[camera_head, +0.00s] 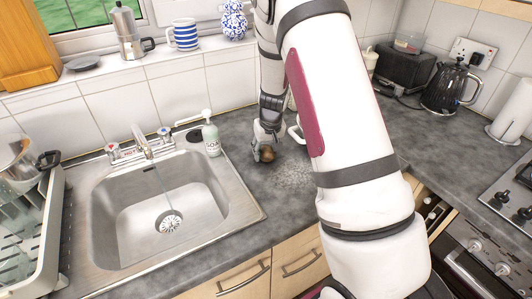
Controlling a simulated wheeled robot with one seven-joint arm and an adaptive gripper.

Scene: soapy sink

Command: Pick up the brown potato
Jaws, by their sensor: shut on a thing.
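The brown potato (267,154) is small and round, at the grey worktop to the right of the sink. My gripper (264,146) points down and is shut on the potato, with its fingers at the potato's upper sides. The potato's lower part shows below the fingers. I cannot tell whether it touches the worktop or hangs just above it. My white arm covers the worktop to the right of the potato.
A steel sink (245,213) lies left of the gripper, with a soap bottle (211,138) at its back right corner. A white handled thing (296,131), partly hidden, stands close to my gripper. A black kettle (450,88) stands far right. Worktop in front of the potato is clear.

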